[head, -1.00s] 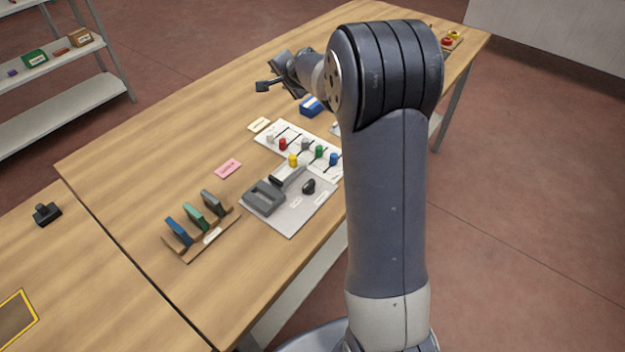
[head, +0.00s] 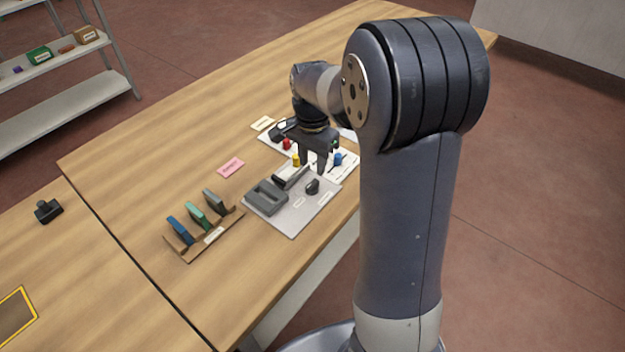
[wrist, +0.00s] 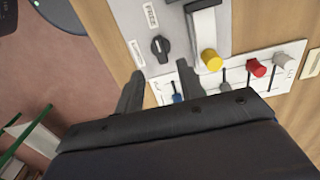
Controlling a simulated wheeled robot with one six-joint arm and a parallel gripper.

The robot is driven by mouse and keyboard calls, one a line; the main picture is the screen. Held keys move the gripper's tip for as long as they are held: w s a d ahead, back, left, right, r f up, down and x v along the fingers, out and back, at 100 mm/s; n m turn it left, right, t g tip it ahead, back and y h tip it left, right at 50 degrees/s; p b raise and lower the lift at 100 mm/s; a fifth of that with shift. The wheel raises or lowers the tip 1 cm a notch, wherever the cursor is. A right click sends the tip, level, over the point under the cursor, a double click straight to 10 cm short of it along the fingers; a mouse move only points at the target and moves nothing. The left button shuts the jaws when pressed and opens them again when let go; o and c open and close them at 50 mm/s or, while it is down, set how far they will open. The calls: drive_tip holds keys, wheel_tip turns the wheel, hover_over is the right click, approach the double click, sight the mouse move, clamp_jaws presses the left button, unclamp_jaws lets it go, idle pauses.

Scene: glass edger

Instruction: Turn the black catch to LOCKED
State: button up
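The black catch (head: 312,186) is a small rotary knob on a grey plate (head: 290,222). In the wrist view the catch (wrist: 161,47) lies beyond the gap between my fingertips, with a pale label (wrist: 151,15) on one side and another (wrist: 136,55) on the other. I cannot read the labels for certain. My gripper (head: 312,170) points down over the board behind the catch, apart from it. In the wrist view my gripper (wrist: 160,71) is open, with nothing between its fingers.
A grey block-like fixture (head: 265,197) stands left of the catch. A white board with yellow (wrist: 211,60), red (wrist: 256,68) and blue (head: 338,158) knobs lies close behind, partly under my gripper. A rack (head: 205,243) of upright coloured pieces stands at the front left.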

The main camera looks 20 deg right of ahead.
sight(312, 183)
wheel_tip(312, 183, down, 7)
drive_tip(key=shift+f, duration=0.1)
drive_tip(key=shift+c, duration=0.5)
clamp_jaws()
